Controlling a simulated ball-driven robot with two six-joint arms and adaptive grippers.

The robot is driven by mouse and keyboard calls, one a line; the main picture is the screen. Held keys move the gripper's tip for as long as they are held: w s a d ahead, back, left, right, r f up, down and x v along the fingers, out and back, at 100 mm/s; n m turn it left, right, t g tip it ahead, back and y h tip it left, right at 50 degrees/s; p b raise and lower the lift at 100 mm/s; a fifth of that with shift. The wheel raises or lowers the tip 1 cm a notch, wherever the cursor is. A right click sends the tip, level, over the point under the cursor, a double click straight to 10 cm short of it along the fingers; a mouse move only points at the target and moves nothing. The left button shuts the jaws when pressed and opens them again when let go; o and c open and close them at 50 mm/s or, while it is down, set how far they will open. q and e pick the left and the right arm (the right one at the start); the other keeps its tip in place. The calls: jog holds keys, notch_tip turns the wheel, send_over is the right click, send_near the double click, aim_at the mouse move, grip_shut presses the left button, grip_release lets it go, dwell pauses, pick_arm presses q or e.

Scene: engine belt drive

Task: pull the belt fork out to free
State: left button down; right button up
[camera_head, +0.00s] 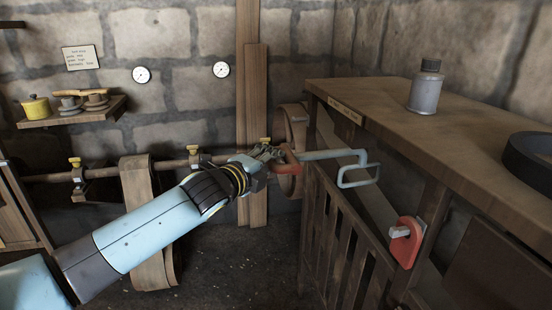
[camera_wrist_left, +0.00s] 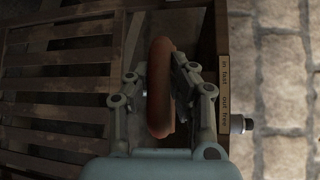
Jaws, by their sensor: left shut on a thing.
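The belt fork (camera_head: 334,155) is a pale blue-grey bar with a bent, open loop at its right end. It sticks out level in front of the wooden bench's left end. Its orange-red handle (camera_head: 290,167) is at the bar's left end. My left gripper (camera_head: 274,156) is shut on this handle. In the left wrist view the handle (camera_wrist_left: 160,88) stands between the two fingers of my left gripper (camera_wrist_left: 161,85). My right gripper is not in view.
The wooden bench (camera_head: 470,125) on the right carries a grey bottle (camera_head: 425,92) and a dark round pan. A red lever plate (camera_head: 407,241) sits on its front. A wide belt (camera_head: 140,190) hangs over a shaft at left. A label (camera_wrist_left: 224,95) is on the bench edge.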

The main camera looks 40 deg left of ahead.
pick_arm(q)
jog(key=shift+s+a+f, duration=0.1)
jog(key=shift+s+f, duration=0.05)
jog(key=shift+f, duration=0.15)
jog(key=c, duration=1.5)
grip_release()
jog(key=shift+o, duration=0.9)
jog(key=shift+s+a, duration=0.1)
jog(key=shift+s, duration=0.05)
jog(key=shift+o, duration=0.9)
jog(key=shift+r, duration=0.2)
jog(key=s+d+r, duration=0.1)
jog(key=s, duration=1)
jog(key=shift+s+r, duration=0.3)
jog(key=shift+s, duration=0.1)
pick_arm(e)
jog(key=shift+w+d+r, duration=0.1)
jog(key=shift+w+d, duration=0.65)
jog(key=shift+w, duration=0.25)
